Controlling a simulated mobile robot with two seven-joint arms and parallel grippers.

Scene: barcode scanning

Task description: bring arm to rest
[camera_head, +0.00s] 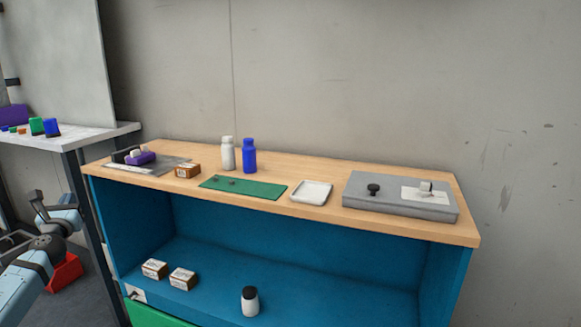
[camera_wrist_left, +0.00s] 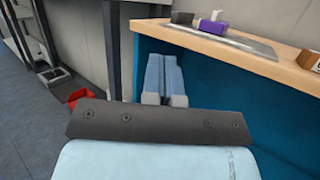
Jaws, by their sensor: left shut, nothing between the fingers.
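My left arm (camera_head: 30,270) is light blue with dark joints and comes in at the lower left of the head view, beside the left end of the wooden-topped counter (camera_head: 330,222). In the left wrist view, my left gripper (camera_wrist_left: 164,62) shows its two light blue fingers side by side, shut and empty. It is in front of the counter's blue side, below the top, and I cannot tell whether it touches anything. The head view does not show the fingertips clearly. My right gripper is in neither view.
The counter holds a purple scanner (camera_head: 145,158), a brown box (camera_head: 187,171), white (camera_head: 228,155) and blue (camera_head: 249,157) bottles, a green mat (camera_head: 265,191), a white tray (camera_head: 311,193) and a grey case (camera_head: 385,205). A red bin (camera_head: 66,273) stands on the floor near my arm.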

